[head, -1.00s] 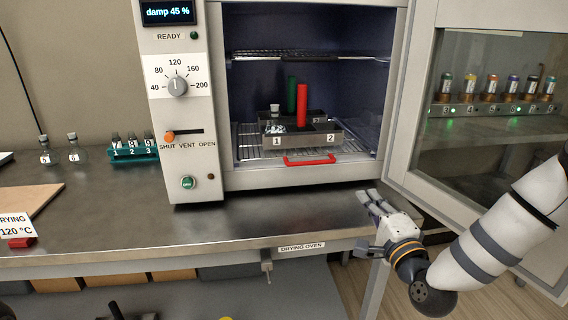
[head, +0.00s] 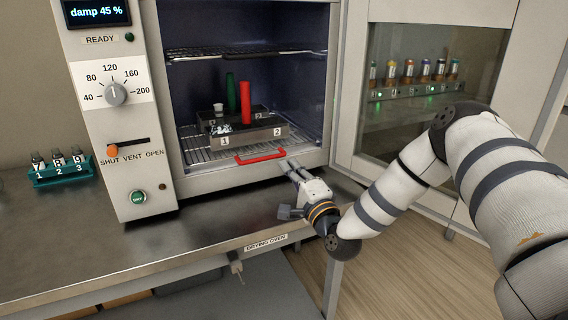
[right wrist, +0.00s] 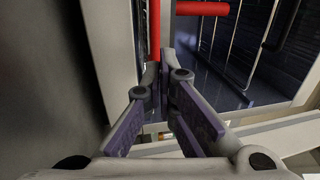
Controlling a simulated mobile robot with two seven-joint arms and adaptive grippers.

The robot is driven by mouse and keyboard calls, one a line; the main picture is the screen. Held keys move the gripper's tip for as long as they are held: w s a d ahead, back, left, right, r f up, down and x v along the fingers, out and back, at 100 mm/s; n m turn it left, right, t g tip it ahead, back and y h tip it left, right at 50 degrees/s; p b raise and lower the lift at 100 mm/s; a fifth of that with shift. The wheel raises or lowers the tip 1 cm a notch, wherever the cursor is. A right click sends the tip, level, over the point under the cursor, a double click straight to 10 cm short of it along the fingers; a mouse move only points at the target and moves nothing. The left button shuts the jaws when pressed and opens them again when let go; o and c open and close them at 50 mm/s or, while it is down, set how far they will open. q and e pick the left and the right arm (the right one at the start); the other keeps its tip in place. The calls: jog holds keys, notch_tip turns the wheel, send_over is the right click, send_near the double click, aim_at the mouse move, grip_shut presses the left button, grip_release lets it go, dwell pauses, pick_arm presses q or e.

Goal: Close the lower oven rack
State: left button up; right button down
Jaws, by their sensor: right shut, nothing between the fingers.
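The drying oven (head: 100,190) stands open, and its lower wire rack (head: 197,153) carries a dark metal tray (head: 262,134). The rack's red handle (head: 261,156) sits at the oven's front opening; red bars of the handle (right wrist: 202,8) also show at the top of the right wrist view. My right gripper (head: 287,166) is shut and empty, its fingertips just right of the handle's right end. In the right wrist view the closed fingertips (right wrist: 161,64) lie close to the red bar; I cannot tell whether they touch. My left gripper is not in view.
The tray holds a red cylinder (head: 245,102), a green cylinder (head: 230,92) and a small glass vessel. The upper rack (head: 240,50) is above. The glass-windowed door (head: 345,120) stands open at right. The steel bench (head: 75,245) is clear in front.

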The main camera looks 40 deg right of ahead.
aim_at(280, 156)
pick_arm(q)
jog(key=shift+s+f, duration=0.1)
pick_arm(e)
jog(key=shift+x, duration=1.45)
jog(key=w, duration=0.1)
jog(key=w+b, duration=0.1)
jog(key=w, duration=0.1)
jog(key=w+d+b, duration=0.1)
jog(key=shift+w+f, duration=0.15)
jog(key=shift+f, duration=0.1)
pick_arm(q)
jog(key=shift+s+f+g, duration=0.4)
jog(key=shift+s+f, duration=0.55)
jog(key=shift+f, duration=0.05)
pick_arm(e)
jog(key=shift+r, duration=0.5)
